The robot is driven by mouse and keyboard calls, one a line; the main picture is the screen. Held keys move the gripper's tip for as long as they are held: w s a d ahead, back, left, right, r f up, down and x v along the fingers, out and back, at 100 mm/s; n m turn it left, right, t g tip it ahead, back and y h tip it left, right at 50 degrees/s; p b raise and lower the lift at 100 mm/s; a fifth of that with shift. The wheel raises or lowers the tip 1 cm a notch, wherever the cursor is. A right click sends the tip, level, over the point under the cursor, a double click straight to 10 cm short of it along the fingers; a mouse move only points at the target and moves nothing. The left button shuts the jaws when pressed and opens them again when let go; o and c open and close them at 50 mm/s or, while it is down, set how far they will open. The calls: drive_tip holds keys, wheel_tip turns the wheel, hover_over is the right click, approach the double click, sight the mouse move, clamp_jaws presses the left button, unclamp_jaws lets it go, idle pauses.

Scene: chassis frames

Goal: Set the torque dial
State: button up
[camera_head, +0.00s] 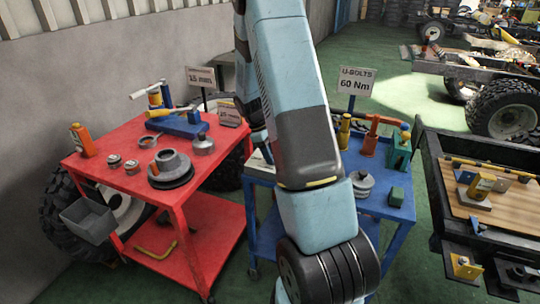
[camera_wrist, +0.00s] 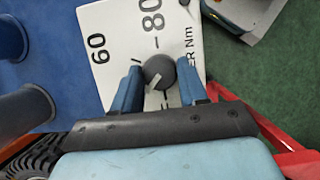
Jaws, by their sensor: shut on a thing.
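The torque dial is a dark round knob (camera_wrist: 159,71) on a white scale plate (camera_wrist: 112,22) in the wrist view. The plate shows 60, 80 and letters ending in "ER Nm". A pale pointer mark on the knob points down and slightly left in the picture, away from the 60 and 80. My gripper (camera_wrist: 161,80) has one blue finger on each side of the knob and is shut on it. In the head view my arm hides the dial and gripper. A sign (camera_head: 357,81) reading "U-BOLTS 60 Nm" stands on the blue cart (camera_head: 396,211).
A red cart (camera_head: 105,152) at left carries a 15 mm sign (camera_head: 201,78), a blue block with yellow-handled tools (camera_head: 182,124), an orange bottle (camera_head: 82,140) and a stack of round parts (camera_head: 171,168).

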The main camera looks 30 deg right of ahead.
drive_tip(key=shift+s+d+m+g+y, duration=0.15)
drive_tip(key=shift+m+g+y, duration=0.25)
drive_tip(key=shift+m, duration=0.9)
drive_tip(key=o, duration=1)
drive_tip(key=shift+r, duration=0.1)
drive_tip(key=shift+v, duration=6.8)
drive_tip(key=shift+d, duration=0.1)
